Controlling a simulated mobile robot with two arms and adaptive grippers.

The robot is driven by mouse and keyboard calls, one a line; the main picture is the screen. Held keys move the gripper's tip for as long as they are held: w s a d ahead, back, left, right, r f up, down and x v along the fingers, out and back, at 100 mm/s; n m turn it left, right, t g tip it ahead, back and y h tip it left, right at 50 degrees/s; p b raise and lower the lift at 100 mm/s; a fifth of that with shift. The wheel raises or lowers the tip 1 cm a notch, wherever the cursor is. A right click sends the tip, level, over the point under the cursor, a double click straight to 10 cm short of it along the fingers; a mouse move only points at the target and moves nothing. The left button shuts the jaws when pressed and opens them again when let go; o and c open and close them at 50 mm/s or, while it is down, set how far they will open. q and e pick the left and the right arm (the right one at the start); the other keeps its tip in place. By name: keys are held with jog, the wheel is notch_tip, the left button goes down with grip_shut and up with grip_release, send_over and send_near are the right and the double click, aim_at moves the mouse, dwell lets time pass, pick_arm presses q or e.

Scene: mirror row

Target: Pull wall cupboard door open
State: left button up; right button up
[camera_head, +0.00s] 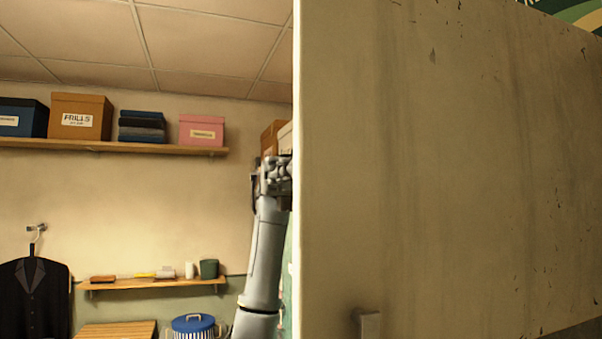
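The wall cupboard door (450,170) is a large, worn beige panel that fills the right half of the head view. Its pale upright left edge is nearest me, and the panel recedes to the right. A small grey handle (370,324) sits low near that left edge. My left gripper (273,174) is raised just left of the door edge, away from the handle. The edge seems to cover part of the gripper, and whether it touches the door is unclear. Its fingers are too small and overlapped to read. My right gripper is not in view.
A long wall shelf (120,147) at the back left carries several boxes. A lower shelf (150,285) holds small items. A dark jacket (35,300) hangs at far left. A blue-lidded striped bin (194,325) stands below. Open room shows left of my arm.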

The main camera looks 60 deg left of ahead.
pick_arm(q)
jog(key=v, duration=0.7)
